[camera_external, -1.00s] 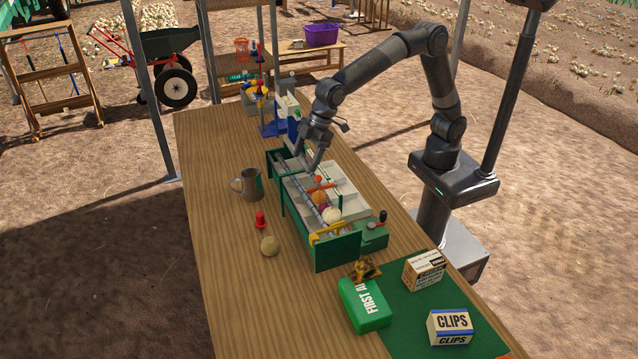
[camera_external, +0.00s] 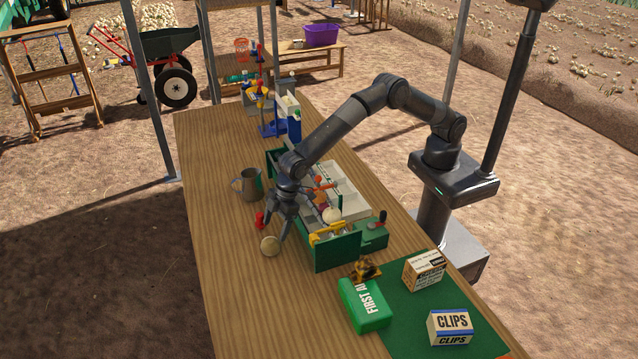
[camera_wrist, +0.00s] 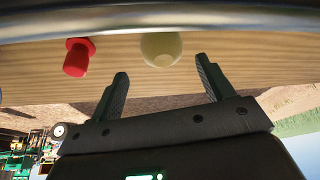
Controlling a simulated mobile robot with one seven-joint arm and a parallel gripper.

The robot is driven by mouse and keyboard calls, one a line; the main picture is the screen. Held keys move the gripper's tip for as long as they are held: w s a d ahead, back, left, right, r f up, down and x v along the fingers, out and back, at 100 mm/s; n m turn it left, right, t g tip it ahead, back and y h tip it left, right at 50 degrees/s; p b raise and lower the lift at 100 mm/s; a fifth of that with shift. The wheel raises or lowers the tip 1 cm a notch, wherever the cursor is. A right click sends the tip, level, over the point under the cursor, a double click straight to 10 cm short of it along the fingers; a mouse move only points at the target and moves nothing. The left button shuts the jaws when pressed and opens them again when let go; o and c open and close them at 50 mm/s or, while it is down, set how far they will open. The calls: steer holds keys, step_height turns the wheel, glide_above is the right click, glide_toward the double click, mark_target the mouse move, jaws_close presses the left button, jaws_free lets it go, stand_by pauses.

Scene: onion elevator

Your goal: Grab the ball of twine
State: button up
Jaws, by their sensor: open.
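The ball of twine (camera_external: 270,246) is a small round beige ball on the wooden table, left of the green machine. In the wrist view the ball (camera_wrist: 161,48) is ahead of the fingertips, nearly between them but toward the left of the right finger. My gripper (camera_external: 281,229) is open and empty, pointing down close above the ball on its far right side. In the wrist view my gripper (camera_wrist: 162,72) has its two fingers spread apart. I cannot tell whether a finger touches the ball.
A red peg-like object (camera_external: 260,220) stands close beside the ball and my gripper. A metal jug (camera_external: 250,186) stands farther back. The green machine (camera_external: 338,252) is just right of my gripper. A green first aid box (camera_external: 363,306) lies in front. The table's left side is clear.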

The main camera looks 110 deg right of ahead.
mark_target(271, 240)
steer(key=shift+x, duration=3)
steer(key=shift+a, duration=0.15)
steer(key=shift+c, duration=0.4)
steer(key=c, duration=1)
